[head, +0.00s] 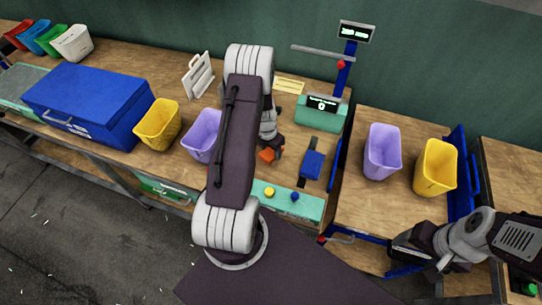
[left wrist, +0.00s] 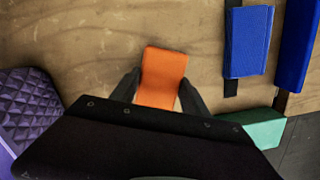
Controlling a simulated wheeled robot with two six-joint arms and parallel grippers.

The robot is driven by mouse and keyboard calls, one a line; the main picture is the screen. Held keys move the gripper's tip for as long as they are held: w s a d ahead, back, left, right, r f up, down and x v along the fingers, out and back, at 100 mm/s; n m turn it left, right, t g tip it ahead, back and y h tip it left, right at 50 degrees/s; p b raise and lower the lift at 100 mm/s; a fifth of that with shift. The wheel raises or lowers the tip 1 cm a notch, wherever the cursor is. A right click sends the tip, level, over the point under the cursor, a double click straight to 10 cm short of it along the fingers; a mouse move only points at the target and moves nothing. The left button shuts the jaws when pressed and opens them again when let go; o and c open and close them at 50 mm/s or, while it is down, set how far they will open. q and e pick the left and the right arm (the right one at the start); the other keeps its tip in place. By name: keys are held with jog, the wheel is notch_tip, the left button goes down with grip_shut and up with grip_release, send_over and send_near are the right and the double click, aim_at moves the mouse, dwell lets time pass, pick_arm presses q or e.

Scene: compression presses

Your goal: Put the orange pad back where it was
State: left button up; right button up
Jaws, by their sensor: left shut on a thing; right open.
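The orange pad (head: 266,155) is small and block-like, above or on the wooden bench near the press. It also shows in the left wrist view (left wrist: 163,72), between the two dark fingers. My left gripper (left wrist: 158,92) is shut on it; in the head view that gripper (head: 270,148) is partly hidden by my arm. I cannot tell whether the pad touches the wood. A blue pad (head: 312,165) lies on a dark strip to the right of the orange pad; it also shows in the left wrist view (left wrist: 247,42). My right gripper (head: 403,258) is open at the lower right.
A green press unit (head: 320,112) with a display stands behind the pads. A green panel (head: 287,200) with yellow and blue buttons is at the bench front. A purple bin (head: 203,136), yellow bin (head: 158,125) and blue box (head: 86,102) stand left. More bins (head: 382,152) stand right.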

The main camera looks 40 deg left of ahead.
aim_at(270, 152)
pick_arm(q)
notch_tip(270, 152, down, 3)
jog(key=shift+s+f+b, duration=0.1)
jog(key=shift+b, duration=0.2)
jog(key=shift+f, duration=0.35)
jog(key=shift+f, duration=0.15)
jog(key=o, duration=1)
jog(key=shift+o, duration=1.4)
